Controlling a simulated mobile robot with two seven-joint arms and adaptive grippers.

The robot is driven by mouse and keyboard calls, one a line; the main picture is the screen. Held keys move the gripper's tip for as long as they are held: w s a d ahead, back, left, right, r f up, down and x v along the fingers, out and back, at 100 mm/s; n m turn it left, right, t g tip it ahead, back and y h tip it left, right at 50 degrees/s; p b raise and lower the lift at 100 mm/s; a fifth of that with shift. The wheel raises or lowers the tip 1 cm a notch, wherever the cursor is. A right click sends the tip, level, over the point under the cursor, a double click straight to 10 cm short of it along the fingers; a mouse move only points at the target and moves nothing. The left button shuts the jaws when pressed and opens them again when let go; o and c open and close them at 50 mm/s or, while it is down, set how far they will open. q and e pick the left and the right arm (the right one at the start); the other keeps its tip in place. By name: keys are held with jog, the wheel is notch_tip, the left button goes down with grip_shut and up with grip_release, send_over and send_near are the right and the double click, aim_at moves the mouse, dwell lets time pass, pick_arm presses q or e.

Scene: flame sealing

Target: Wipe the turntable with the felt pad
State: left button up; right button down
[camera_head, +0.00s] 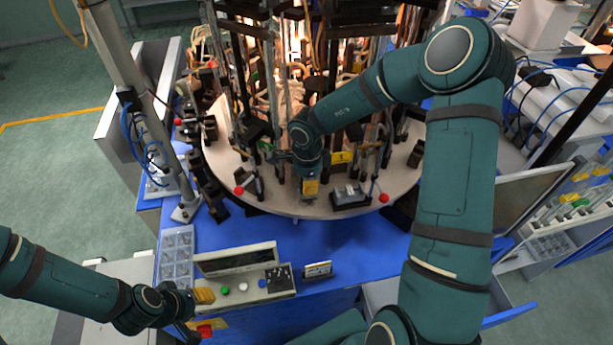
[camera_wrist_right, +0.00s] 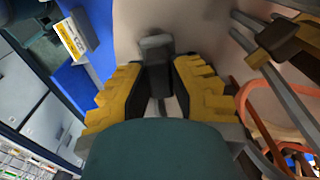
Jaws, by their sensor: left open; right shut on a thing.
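The turntable (camera_head: 228,172) is a large round pale disc on the blue bench; its surface also shows in the right wrist view (camera_wrist_right: 205,28). My right gripper (camera_head: 310,190) points down at the turntable's front part. In the right wrist view its yellow fingers (camera_wrist_right: 156,85) are shut on a small dark grey block, seemingly the felt pad (camera_wrist_right: 156,48). The pad is over the pale surface, at or close to it; I cannot tell whether it touches. My left gripper (camera_head: 205,313) is open and empty at the lower left, near the bench's front edge.
Dark fixtures, rods and glowing parts crowd the turntable's middle. A dark block (camera_head: 350,196) and red-knobbed levers (camera_head: 383,198) stand near its front rim. A control box (camera_head: 240,285), a small sign (camera_head: 318,270) and a clear compartment tray (camera_head: 177,255) are on the bench.

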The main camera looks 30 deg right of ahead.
jog(key=shift+s+a, duration=0.25)
jog(key=shift+s, duration=0.65)
jog(key=shift+s+a, duration=0.25)
jog(key=shift+s, duration=0.65)
jog(key=shift+w+d, duration=0.3)
jog(key=shift+w, duration=0.8)
jog(key=shift+w+d, duration=0.3)
jog(key=shift+w, duration=0.85)
jog(key=shift+w+d, duration=0.3)
jog(key=shift+w, duration=0.8)
jog(key=shift+d+r, duration=0.1)
jog(key=shift+d, duration=0.2)
jog(key=shift+s+d+r, duration=0.1)
jog(key=shift+s+d, duration=0.05)
jog(key=shift+s, duration=1.55)
jog(key=shift+a, duration=0.4)
jog(key=shift+s+a, duration=0.25)
jog(key=shift+s, duration=0.65)
jog(key=shift+s+a, duration=0.25)
jog(key=shift+s, duration=0.6)
jog(key=shift+w+d, duration=0.25)
jog(key=shift+w, duration=0.8)
jog(key=shift+w+d, duration=0.3)
jog(key=shift+w, duration=0.75)
jog(key=shift+w+d, duration=0.25)
jog(key=shift+w, duration=0.8)
jog(key=shift+w+d+r, duration=0.1)
jog(key=shift+w+r, duration=0.05)
jog(key=shift+r, duration=0.05)
